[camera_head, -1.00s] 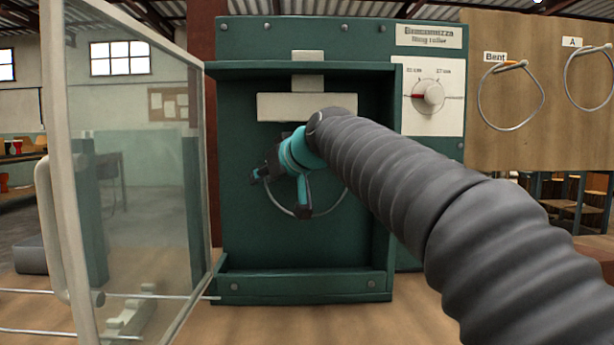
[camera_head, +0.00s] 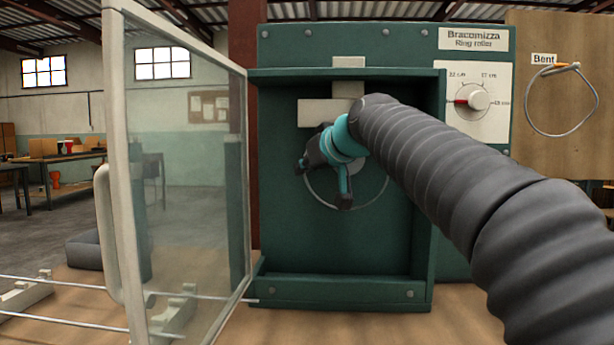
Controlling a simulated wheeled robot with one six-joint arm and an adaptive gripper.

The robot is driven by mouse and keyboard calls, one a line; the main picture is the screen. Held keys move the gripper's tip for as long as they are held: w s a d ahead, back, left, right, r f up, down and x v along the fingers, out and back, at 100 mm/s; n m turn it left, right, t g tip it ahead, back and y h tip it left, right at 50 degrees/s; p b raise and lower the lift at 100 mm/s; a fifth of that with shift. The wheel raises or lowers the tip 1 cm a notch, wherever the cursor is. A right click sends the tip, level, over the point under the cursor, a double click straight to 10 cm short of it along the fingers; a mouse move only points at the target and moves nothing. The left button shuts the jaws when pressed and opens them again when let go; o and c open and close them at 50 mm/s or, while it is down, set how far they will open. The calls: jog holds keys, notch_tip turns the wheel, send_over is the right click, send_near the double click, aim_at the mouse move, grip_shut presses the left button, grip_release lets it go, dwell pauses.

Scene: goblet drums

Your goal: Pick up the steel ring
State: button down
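A steel ring (camera_head: 322,199) shows as a thin bright hoop inside the open green cabinet of the ring roller (camera_head: 300,240). Its lower arc is visible, and its upper part is hidden behind my gripper and arm. My gripper (camera_head: 322,184) is inside the cabinet, in front of the ring. The fingers look spread apart. I cannot tell whether they touch the ring.
The glass door (camera_head: 185,190) stands open at the left. A dial (camera_head: 478,97) sits on the machine's right panel. Another ring (camera_head: 562,133) hangs on a board under the label "Bent". Long rods (camera_head: 60,313) lie on supports at the lower left.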

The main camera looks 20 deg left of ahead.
jog(key=s+d+b, duration=0.4)
jog(key=s+d, duration=0.8)
jog(key=d, duration=0.1)
jog(key=shift+d+r, duration=0.15)
jog(key=shift+r, duration=0.2)
jog(key=shift+s, duration=0.2)
jog(key=shift+s+d+b, duration=1.5)
jog(key=shift+s+b, duration=0.15)
jog(key=shift+s, duration=4.6)
jog(key=s+d+r+p, duration=0.1)
jog(key=s+r+p, duration=0.3)
jog(key=r, duration=0.2)
jog(key=shift+s, duration=0.4)
jog(key=shift+d, duration=0.1)
